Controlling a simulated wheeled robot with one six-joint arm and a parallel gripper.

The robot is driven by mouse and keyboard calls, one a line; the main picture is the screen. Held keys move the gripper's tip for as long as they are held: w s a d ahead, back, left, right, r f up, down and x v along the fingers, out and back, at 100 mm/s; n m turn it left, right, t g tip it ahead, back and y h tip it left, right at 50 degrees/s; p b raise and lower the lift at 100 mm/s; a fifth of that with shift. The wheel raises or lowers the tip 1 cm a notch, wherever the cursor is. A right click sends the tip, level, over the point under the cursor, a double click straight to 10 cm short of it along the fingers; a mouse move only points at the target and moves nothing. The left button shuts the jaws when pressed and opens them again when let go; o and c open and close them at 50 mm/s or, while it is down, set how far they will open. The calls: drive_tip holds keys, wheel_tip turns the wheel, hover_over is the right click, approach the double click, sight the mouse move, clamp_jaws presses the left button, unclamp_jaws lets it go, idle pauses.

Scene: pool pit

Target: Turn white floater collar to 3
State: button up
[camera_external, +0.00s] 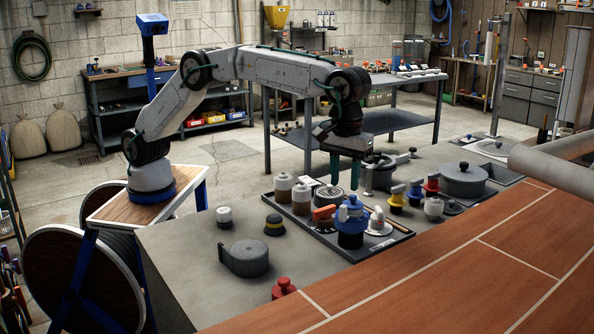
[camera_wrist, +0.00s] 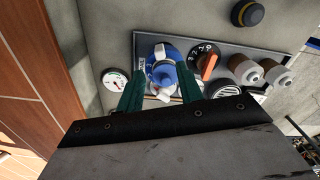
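My gripper (camera_external: 351,178) points down over the back of the dark tray (camera_external: 385,247), its green fingers apart. In the wrist view the gripper (camera_wrist: 160,92) shows a finger on each side of a white part (camera_wrist: 163,97); I cannot tell if they touch it. A white, red-marked piece (camera_external: 377,221) stands on a pale disc in the tray, beside the blue floater (camera_external: 351,228). This piece looks like the white floater, but its collar numbers are unreadable. The blue floater (camera_wrist: 164,72) appears just beyond the fingers. An orange knob (camera_wrist: 207,66) sits on a numbered black dial.
Brown-and-white bottles (camera_external: 301,198) stand at the tray's left. Yellow (camera_external: 397,197) and red (camera_external: 432,184) pieces and a white one (camera_external: 433,208) stand right of it. A grey reel-like container (camera_external: 246,258) is in front left. A round gauge (camera_wrist: 115,82) lies outside the tray.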

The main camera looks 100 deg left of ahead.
sight(343, 206)
wheel_tip(343, 206, down, 8)
drive_tip(key=shift+r, duration=0.1)
clamp_jaws()
idle(0.4)
